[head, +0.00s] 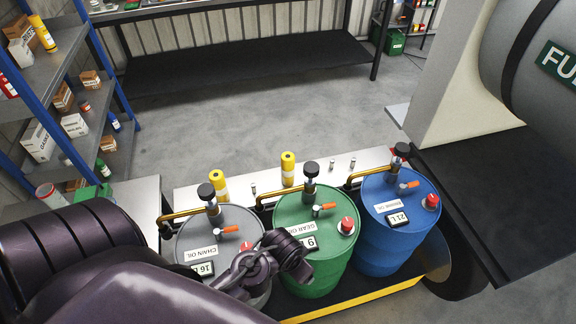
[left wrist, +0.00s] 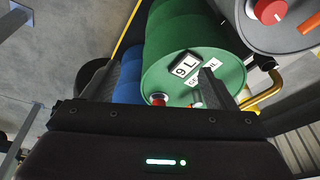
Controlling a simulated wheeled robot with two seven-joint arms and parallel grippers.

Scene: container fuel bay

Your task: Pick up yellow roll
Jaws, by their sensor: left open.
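Two yellow rolls with pale label bands stand upright behind the drums in the head view. The left roll (head: 219,186) is behind the grey drum, and the right roll (head: 288,169) is behind the green drum. My left gripper (head: 284,258) hangs over the front tops of the grey and green drums, nearer the camera than both rolls. Its fingers (left wrist: 168,78) are apart and empty in the left wrist view, with the green drum beyond them. No yellow roll shows clearly in the wrist view. My right gripper is out of view.
The grey chain oil drum (head: 212,234), green gear oil drum (head: 318,272) and blue drum (head: 383,247) have raised pumps and yellow pipes. Blue-framed shelves (head: 75,52) stand left. A grey tank (head: 510,50) is at right. Open floor (head: 250,120) lies behind the rolls.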

